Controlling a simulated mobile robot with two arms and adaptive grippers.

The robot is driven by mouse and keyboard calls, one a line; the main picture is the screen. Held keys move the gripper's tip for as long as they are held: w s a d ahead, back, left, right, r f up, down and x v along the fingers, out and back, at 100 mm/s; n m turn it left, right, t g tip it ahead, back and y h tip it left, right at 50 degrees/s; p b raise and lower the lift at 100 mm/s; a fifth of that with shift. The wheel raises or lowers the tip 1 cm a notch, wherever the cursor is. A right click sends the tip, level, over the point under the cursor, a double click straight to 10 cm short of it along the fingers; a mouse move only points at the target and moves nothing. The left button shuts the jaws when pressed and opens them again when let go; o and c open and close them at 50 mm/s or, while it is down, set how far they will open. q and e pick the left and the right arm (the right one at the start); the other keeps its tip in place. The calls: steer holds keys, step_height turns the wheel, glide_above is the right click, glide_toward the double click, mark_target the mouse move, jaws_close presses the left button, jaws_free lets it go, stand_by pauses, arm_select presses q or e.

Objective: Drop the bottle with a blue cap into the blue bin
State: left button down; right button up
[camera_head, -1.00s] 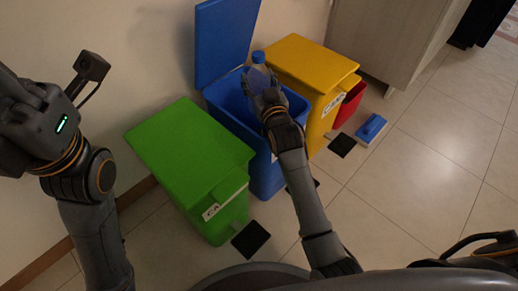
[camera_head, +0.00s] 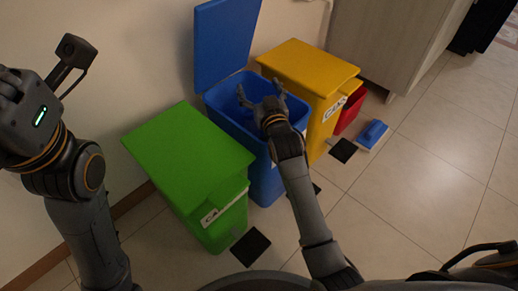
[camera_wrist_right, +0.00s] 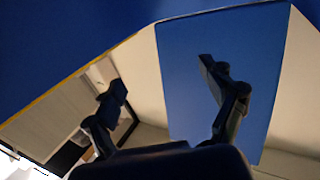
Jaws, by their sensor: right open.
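The blue bin (camera_head: 265,182) stands between two other bins, with its blue lid (camera_head: 224,42) raised against the wall. My right gripper (camera_head: 259,92) is over the bin's opening with its fingers spread and empty. In the right wrist view its two fingers (camera_wrist_right: 162,78) are wide apart with nothing between them, and the raised blue lid (camera_wrist_right: 215,110) is behind them. The bottle with the blue cap is not visible now in either view; the inside of the bin is mostly hidden. My left gripper (camera_head: 12,95) is at the left edge, partly cut off.
A green bin (camera_head: 190,155) with a shut lid is at the left, and a yellow bin (camera_head: 310,68) with a shut lid is at the right. The tiled floor (camera_head: 430,150) at the right is clear.

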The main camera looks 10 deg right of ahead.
step_height(320, 180, up, 10)
stand_by(0.6)
steer(key=shift+f, duration=0.1)
